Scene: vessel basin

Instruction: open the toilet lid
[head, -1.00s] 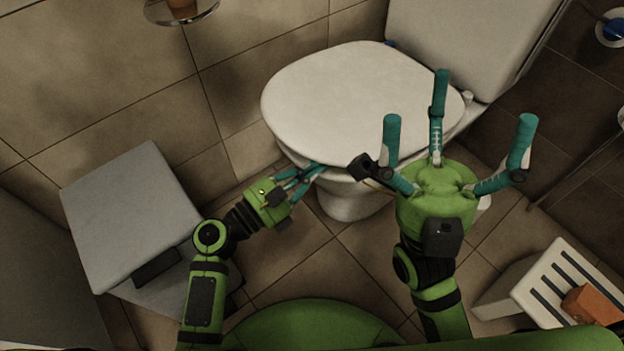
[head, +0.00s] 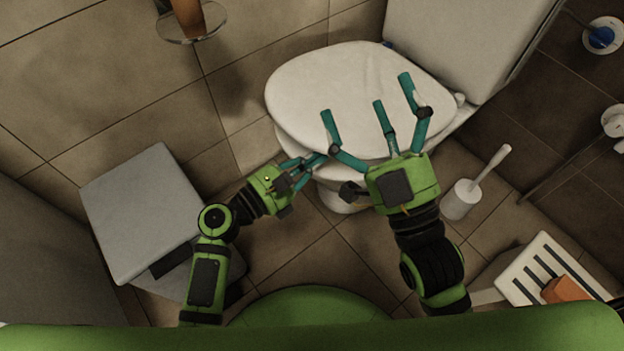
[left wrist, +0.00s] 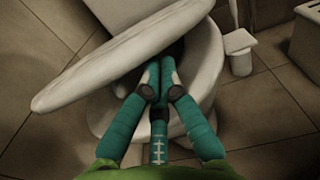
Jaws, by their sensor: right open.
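The white toilet lid (head: 345,85) is tilted slightly up, with its front edge apart from the bowl. In the left wrist view the lid (left wrist: 120,52) slants across the top, with a gap between it and the toilet bowl (left wrist: 108,115). My left gripper (head: 318,160) is at the lid's front left edge. In the left wrist view its fingers (left wrist: 158,75) come together, with their tips in the gap under the lid; nothing shows gripped between them. Whether they touch the lid is unclear. My right gripper (head: 365,103) is open and empty, its fingers spread above the lid's front right part.
The cistern (head: 445,45) stands behind the lid. A toilet brush in its holder (head: 461,199) is right of the bowl. A white slatted stool (head: 530,262) with an orange block (head: 565,289) is at lower right. A grey bin (head: 140,210) stands at left.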

